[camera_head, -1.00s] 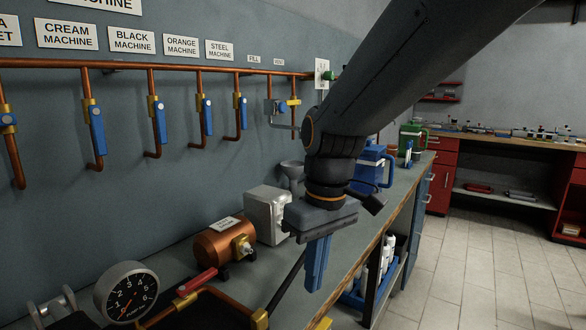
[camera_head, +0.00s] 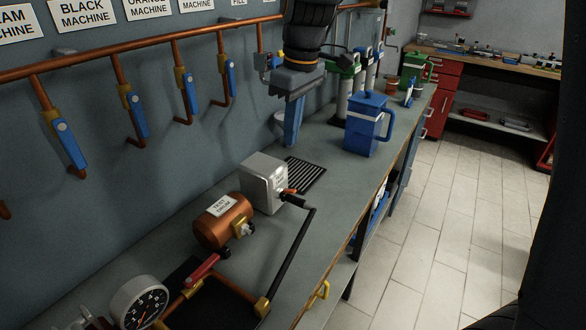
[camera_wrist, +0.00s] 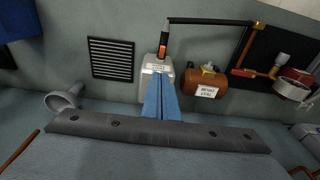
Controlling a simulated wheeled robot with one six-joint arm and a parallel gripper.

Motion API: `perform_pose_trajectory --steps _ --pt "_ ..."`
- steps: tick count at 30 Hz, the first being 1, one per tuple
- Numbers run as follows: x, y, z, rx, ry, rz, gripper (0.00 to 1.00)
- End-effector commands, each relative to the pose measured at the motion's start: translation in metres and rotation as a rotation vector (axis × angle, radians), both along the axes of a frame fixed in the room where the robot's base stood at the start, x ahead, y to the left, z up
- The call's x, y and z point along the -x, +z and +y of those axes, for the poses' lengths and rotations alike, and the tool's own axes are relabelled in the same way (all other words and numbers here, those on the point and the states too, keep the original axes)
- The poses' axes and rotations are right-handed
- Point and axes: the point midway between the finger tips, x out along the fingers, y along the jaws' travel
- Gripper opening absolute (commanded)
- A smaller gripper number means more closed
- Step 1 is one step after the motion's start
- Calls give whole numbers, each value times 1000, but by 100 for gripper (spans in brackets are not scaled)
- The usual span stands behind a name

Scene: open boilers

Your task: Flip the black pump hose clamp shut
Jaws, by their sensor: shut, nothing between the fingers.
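I cannot pick out the black pump hose clamp with certainty. A pump assembly lies at the near end of the bench, with a black base (camera_head: 222,302), a red lever (camera_head: 203,269) and a long black rod (camera_head: 290,255). The rod's orange-and-black grip (camera_head: 291,199) is by a steel box. The assembly's black base also shows at the upper right in the wrist view (camera_wrist: 285,45). My gripper (camera_head: 289,144) is shut and empty, its blue fingers pointing down above the bench beside the wall, beyond the box. Its closed fingers also show in the wrist view (camera_wrist: 160,80).
A steel box (camera_head: 262,184), a labelled copper tank (camera_head: 222,222) and a pressure gauge (camera_head: 139,303) line the bench. A black grate (camera_head: 305,175) and blue jug (camera_head: 368,126) stand farther along. Blue-handled valves hang from a copper pipe (camera_head: 150,40). A grey funnel (camera_wrist: 66,97) is near my gripper.

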Motion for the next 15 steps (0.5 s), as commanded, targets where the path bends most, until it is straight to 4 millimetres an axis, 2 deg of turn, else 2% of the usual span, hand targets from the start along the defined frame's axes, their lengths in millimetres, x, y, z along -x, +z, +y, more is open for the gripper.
perform_pose_trajectory --steps 9,15 --pt "-1 -61 6 2 0 7 0" --pt "-1 -94 5 1 -5 5 0"
